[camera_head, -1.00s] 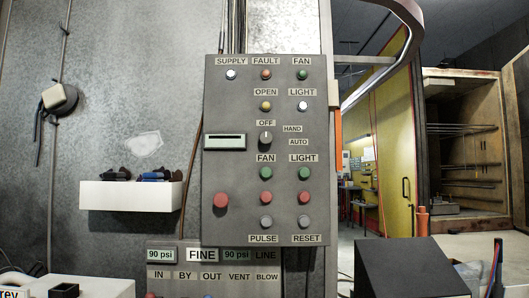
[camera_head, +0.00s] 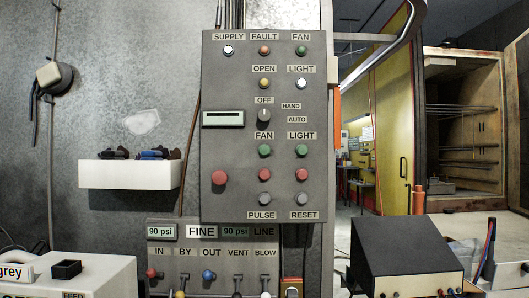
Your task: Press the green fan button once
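The grey control panel (camera_head: 228,90) hangs upright on the wall near the middle of the head view. The green fan button (camera_head: 264,151) is just below the lower FAN label, with a red button (camera_head: 264,174) under it. A second green button (camera_head: 302,150) is to its right, under LIGHT. A small green FAN lamp (camera_head: 301,50) is at the top right of the panel. My gripper is not in view, and nothing covers the buttons.
A large red button (camera_head: 219,177) is at the panel's lower left. Below is a FINE panel (camera_head: 180,258) with several valves. A black box (camera_head: 405,250) stands at lower right and a white box (camera_head: 105,272) at lower left. A white shelf (camera_head: 130,175) is on the left wall.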

